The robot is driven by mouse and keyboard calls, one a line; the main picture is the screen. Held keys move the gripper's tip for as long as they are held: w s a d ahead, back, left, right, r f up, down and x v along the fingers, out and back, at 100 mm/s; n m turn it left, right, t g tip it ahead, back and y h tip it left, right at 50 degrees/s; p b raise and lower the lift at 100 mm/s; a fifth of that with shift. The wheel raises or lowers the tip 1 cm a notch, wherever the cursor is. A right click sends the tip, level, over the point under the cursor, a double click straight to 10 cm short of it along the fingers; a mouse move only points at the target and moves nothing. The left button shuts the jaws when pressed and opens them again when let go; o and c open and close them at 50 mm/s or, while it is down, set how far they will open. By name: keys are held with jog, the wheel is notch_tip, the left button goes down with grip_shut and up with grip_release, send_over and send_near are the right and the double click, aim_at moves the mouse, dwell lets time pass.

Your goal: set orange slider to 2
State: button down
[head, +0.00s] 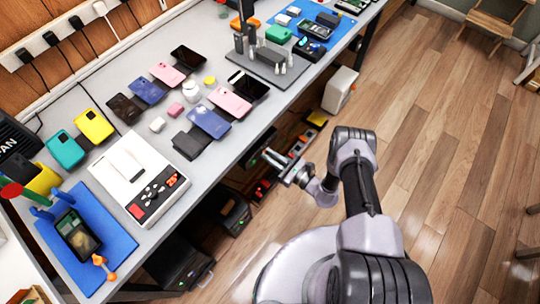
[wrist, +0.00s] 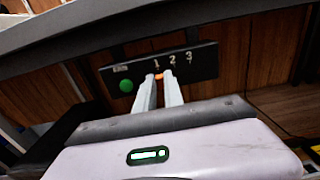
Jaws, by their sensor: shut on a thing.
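A black panel (wrist: 205,64) with the numbers 1, 2 and 3 and a green round button (wrist: 126,86) is in the wrist view, under the table edge. The orange slider (wrist: 158,76) shows as a small patch between my fingertips, below the number 1. My gripper (wrist: 159,77) is shut on the slider, its two pale fingers reaching up to the panel. Most of the slider is hidden by the fingers. In the head view my gripper (head: 268,153) is at the table's front edge, beside the dark panel.
The grey table (head: 225,150) above carries several phones, a white scale-like device (head: 128,162) and a blue mat (head: 112,243). Under the table are dark boxes (head: 230,213) and small coloured items.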

jog(key=shift+w+d+b, duration=0.75)
jog(key=shift+w+b, duration=0.1)
jog(key=shift+w, duration=0.05)
jog(key=c, duration=1.4)
grip_release()
jog(key=shift+c, duration=0.2)
jog(key=p+v, duration=0.3)
jog(key=v, duration=1.4)
jog(key=shift+d, duration=0.2)
jog(key=shift+s, duration=0.1)
